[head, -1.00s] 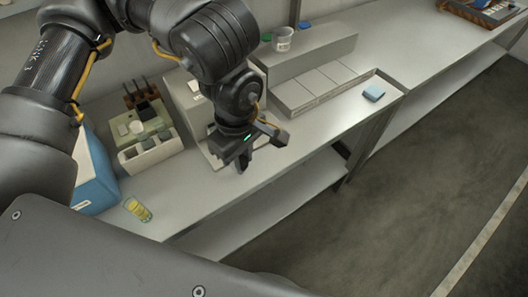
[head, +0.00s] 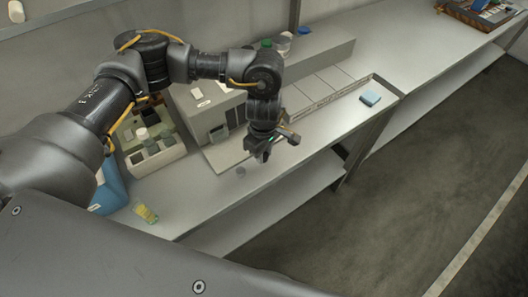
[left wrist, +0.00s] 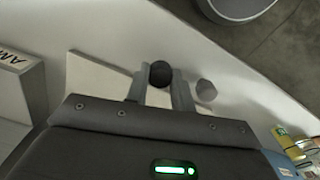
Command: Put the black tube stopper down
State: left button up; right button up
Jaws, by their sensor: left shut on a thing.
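The black tube stopper (left wrist: 160,73) shows as a dark round top between the two fingers of my left gripper (left wrist: 160,88) in the left wrist view. The gripper is shut on it. In the head view my left gripper (head: 262,157) points down over the front part of the pale bench (head: 205,195); the stopper is too small and covered to make out there. My right gripper is in neither view.
A small grey round shape (head: 240,171) shows on the bench beside the gripper. A grey box-like device (head: 212,108) and a pale rack (head: 152,150) stand to the left. A yellow container (head: 145,213) is near the front edge. A blue block (head: 370,98) lies right.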

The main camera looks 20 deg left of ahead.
pick_arm(q)
jog(key=shift+f, duration=0.55)
jog(key=shift+f, duration=0.2)
jog(key=o, duration=1)
jog(key=shift+c, duration=0.2)
